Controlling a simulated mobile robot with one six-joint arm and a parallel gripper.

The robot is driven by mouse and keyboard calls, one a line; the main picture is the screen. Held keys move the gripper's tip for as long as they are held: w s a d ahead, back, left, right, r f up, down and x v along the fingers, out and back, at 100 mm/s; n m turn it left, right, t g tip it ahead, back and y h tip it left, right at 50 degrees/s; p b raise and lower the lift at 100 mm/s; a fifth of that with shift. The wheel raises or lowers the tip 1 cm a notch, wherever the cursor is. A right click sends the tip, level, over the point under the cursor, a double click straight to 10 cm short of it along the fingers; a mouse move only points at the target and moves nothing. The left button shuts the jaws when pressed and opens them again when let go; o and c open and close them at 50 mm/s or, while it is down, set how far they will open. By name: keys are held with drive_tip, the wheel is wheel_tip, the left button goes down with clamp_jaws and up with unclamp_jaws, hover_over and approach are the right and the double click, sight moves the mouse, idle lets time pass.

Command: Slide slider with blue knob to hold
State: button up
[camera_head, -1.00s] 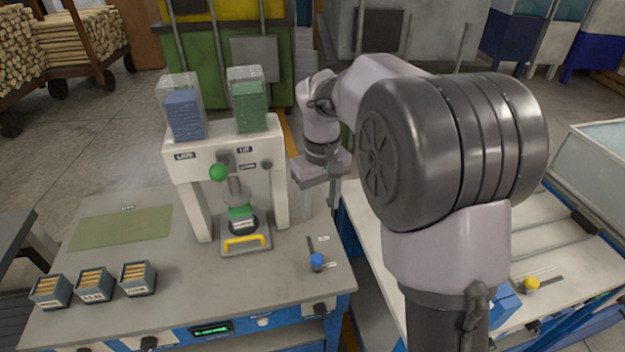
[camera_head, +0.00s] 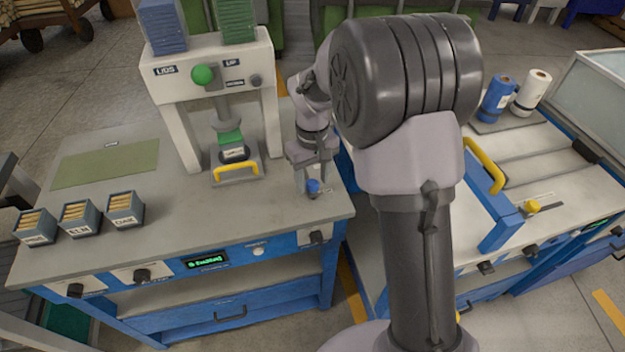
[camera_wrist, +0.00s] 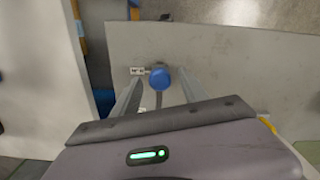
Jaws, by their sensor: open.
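The slider's blue knob (camera_head: 313,186) stands near the front right corner of the left bench (camera_head: 250,212). The knob also shows in the wrist view (camera_wrist: 160,78), with a dark slot running from it toward my palm. The knob is at the slot's end nearer the bench's front edge. A small white label (camera_wrist: 137,71) lies beside it, its text too small to read. My gripper (camera_head: 311,172) is open and points down over the slider. In the wrist view its fingers (camera_wrist: 158,82) are on either side of the knob, with gaps visible. Whether they touch it is unclear.
A white press (camera_head: 215,110) with a green ball lever and yellow handle stands left of my gripper. Several small boxes of pegs (camera_head: 80,217) sit at the bench's left. A second bench (camera_head: 520,215) at right has a yellow knob (camera_head: 532,207). A gap separates the benches.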

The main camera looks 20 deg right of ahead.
drive_tip(key=shift+c, duration=0.2)
clamp_jaws()
drive_tip(key=shift+r, duration=0.1)
idle(1.0)
